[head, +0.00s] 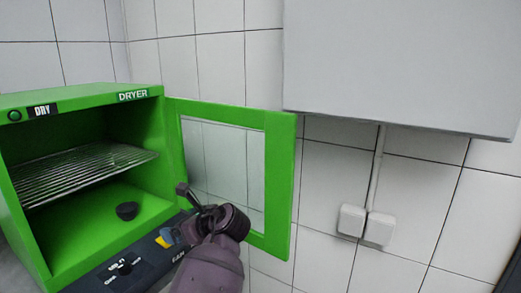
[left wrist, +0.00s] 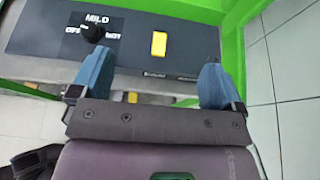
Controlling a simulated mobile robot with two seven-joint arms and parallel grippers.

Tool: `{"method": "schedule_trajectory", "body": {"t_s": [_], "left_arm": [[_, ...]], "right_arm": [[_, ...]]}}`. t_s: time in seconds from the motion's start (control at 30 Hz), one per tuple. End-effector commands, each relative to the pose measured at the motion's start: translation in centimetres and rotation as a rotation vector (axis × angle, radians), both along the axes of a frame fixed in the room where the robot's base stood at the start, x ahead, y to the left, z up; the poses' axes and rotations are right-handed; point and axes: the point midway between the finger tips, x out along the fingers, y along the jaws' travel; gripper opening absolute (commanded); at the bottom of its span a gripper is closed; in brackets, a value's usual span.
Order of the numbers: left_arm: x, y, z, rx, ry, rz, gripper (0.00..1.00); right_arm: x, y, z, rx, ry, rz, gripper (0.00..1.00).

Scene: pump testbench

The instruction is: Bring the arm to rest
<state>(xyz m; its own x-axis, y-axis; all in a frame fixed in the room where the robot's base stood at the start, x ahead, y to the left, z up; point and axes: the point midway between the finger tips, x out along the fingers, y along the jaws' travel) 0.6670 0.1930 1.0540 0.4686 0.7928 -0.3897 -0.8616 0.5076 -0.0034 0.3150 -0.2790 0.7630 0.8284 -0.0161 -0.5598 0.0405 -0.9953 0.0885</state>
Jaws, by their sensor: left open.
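My left arm (head: 208,272) comes up from the bottom of the head view, in front of the green dryer's (head: 130,103) lower right corner. The black knob (left wrist: 96,33) is beside the left finger. I cannot tell whether the fingers touch the panel. My right gripper is not in view.
The dryer door (head: 280,190) stands open to the right, close behind my arm. Inside are a wire rack (head: 80,172) and a small black round object (head: 127,210) on the chamber floor. A grey wall box (head: 400,65) and white sockets (head: 352,220) are at right.

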Motion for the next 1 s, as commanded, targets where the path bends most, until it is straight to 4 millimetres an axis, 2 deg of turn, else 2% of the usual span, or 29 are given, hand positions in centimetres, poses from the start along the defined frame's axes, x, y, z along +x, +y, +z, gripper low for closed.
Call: {"method": "schedule_trajectory", "body": {"t_s": [0.07,0.37,0.57,0.67,0.77,0.87,1.0], "left_arm": [[0.0,0.1,0.0,-0.007,-0.012,0.007,0.94],[2.3,-1.5,0.8,-0.274,-0.417,0.011,0.94],[4.4,-4.0,2.9,-0.635,-0.756,-0.040,0.94],[4.8,-4.7,3.2,-0.844,-0.896,-0.051,0.94],[4.7,-5.1,2.6,-1.065,-1.013,-0.044,0.94],[4.0,-5.0,1.3,-1.306,-1.107,-0.012,0.94],[1.7,-4.1,-1.9,-1.665,-1.202,0.086,0.94]], "right_arm": [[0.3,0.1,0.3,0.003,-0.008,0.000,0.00],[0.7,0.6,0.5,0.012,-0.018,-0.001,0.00],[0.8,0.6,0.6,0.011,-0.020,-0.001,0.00],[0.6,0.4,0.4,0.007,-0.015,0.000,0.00],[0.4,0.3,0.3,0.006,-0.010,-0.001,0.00],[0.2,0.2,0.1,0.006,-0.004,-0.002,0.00],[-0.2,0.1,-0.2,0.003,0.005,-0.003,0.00]]}}
